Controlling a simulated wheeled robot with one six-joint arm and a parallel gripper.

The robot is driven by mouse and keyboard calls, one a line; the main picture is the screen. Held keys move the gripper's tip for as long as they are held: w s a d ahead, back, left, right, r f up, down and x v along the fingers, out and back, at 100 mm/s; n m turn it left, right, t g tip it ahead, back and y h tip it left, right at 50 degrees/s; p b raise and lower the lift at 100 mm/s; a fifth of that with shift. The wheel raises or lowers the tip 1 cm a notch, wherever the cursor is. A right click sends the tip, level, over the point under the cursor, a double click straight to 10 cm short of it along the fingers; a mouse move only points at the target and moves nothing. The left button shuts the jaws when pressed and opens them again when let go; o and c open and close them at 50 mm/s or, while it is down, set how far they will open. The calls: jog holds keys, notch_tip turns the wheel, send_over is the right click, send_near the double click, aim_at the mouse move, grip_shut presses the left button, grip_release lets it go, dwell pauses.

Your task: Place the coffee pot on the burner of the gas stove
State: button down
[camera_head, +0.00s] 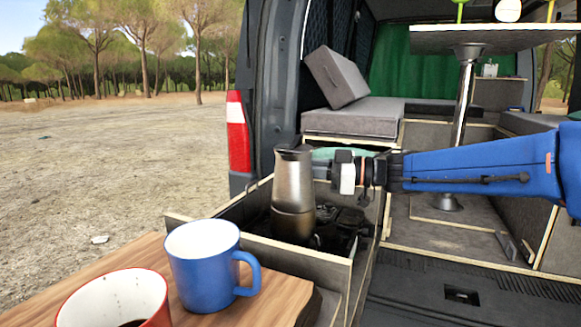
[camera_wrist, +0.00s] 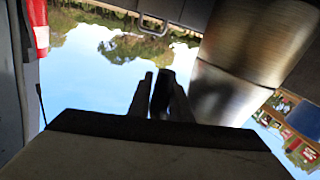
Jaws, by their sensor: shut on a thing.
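The coffee pot (camera_head: 293,190) is a metal moka pot, upright over the open drawer box. My gripper (camera_head: 329,169) is at its right side near the top. In the wrist view the pot (camera_wrist: 240,60) is at the upper right, and my gripper (camera_wrist: 160,88) is shut on a dark part that looks like its handle. The gas stove (camera_head: 345,218) is dark and lies low in the drawer, partly hidden behind the pot and the drawer's front wall. The burner under the pot is hidden. I cannot tell whether the pot's base touches the stove.
A wooden board (camera_head: 270,298) in front holds a blue mug (camera_head: 203,268) and a red mug (camera_head: 108,302). The drawer's front wall (camera_head: 300,262) stands between the board and the stove. A table (camera_head: 490,40) on a metal post is at the upper right.

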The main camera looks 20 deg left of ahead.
jog(key=shift+f, duration=0.3)
jog(key=shift+f, duration=0.35)
jog(key=c, duration=1.6)
grip_release()
jog(key=shift+r, duration=0.2)
jog(key=d, duration=0.4)
jog(key=w+d, duration=0.1)
jog(key=d, duration=0.3)
jog(key=d+r, duration=0.1)
jog(key=d, duration=0.3)
jog(key=shift+w+r, duration=0.1)
jog(key=shift+w, duration=0.15)
